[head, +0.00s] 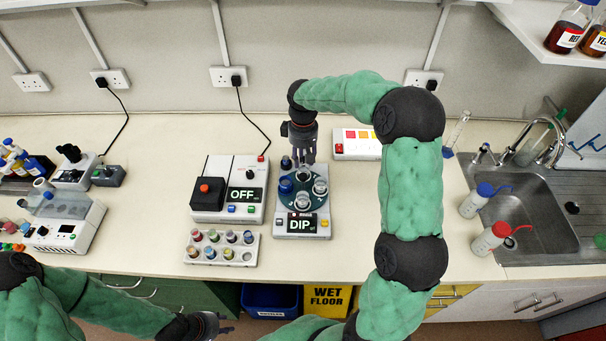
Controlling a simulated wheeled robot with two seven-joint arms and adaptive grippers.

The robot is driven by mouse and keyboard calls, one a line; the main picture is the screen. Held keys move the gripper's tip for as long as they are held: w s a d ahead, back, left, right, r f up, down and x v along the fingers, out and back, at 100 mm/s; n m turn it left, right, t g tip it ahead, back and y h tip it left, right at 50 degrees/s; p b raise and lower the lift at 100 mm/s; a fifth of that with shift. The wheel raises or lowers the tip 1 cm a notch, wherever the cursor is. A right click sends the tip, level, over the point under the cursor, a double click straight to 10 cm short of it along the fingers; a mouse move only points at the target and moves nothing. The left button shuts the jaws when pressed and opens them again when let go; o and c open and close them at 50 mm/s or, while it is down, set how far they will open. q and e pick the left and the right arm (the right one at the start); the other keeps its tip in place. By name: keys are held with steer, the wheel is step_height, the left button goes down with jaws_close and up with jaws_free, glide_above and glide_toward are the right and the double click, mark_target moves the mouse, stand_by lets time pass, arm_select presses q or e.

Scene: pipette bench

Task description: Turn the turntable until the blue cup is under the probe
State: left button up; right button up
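The turntable (303,207) is a dark green disc on a grey unit whose display (300,225) reads DIP. A blue cup (286,185) sits at the disc's left side, with paler cups (304,200) at its front and right. My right gripper (304,158) points down over the back of the unit, close to the disc; I cannot tell whether it touches anything or how far its fingers are apart. The probe cannot be made out; the gripper covers that area. My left gripper (222,326) is low at the bottom, in front of the bench, apart from the turntable.
Left of the turntable stand a unit (211,205) reading OFF, with a red button, and a rack (221,259) of coloured vials. A panel (357,134) with coloured squares lies behind, partly covered by my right arm. A sink (535,200) and wash bottles are at right.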

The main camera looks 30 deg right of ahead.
mark_target(303, 175)
step_height(303, 175, down, 8)
steer(key=shift+b, duration=0.3)
jaws_close()
